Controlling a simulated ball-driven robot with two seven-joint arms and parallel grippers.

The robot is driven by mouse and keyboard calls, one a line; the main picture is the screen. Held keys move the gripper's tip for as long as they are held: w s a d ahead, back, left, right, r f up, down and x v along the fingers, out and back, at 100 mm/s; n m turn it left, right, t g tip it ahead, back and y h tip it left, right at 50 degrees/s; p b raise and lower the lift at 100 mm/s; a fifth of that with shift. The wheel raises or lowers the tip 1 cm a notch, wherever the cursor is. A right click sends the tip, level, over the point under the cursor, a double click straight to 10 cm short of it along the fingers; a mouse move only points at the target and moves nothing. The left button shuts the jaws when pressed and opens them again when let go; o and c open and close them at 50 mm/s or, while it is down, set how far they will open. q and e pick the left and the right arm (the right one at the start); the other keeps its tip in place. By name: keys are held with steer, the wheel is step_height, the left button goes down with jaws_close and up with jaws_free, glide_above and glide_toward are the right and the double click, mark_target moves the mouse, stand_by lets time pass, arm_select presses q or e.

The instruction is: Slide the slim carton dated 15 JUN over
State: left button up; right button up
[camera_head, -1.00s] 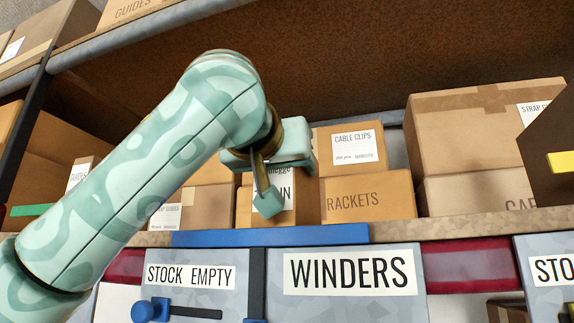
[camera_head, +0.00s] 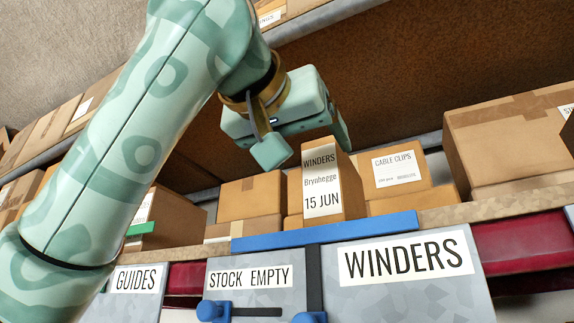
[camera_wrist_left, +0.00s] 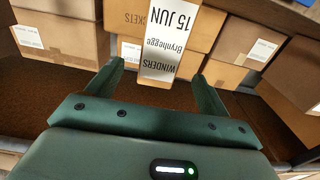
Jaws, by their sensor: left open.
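The slim carton labelled WINDERS, Bryahegge, 15 JUN (camera_head: 350,190) stands upright on the shelf, just behind a blue strip (camera_head: 330,231) on the shelf edge. My left gripper (camera_head: 307,141) is open and empty, around the height of the carton's top in the head view. In the left wrist view the carton's label (camera_wrist_left: 168,38) shows upside down, between and beyond the two fingertips of my left gripper (camera_wrist_left: 160,72). I see no contact; the exact gap is unclear. My right gripper is not in view.
A CABLE CLIPS box (camera_head: 400,172) is stacked right of the carton, and a plain box (camera_head: 251,197) stands to its left. A larger box (camera_head: 510,140) is farther right. Bin fronts marked WINDERS (camera_head: 405,262) and STOCK EMPTY (camera_head: 250,278) hang below the shelf edge.

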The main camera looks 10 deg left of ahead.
arm_select(q)
steer(key=b+v, duration=0.2)
steer(key=v, duration=0.3)
steer(key=shift+s, duration=0.15)
stand_by(0.4)
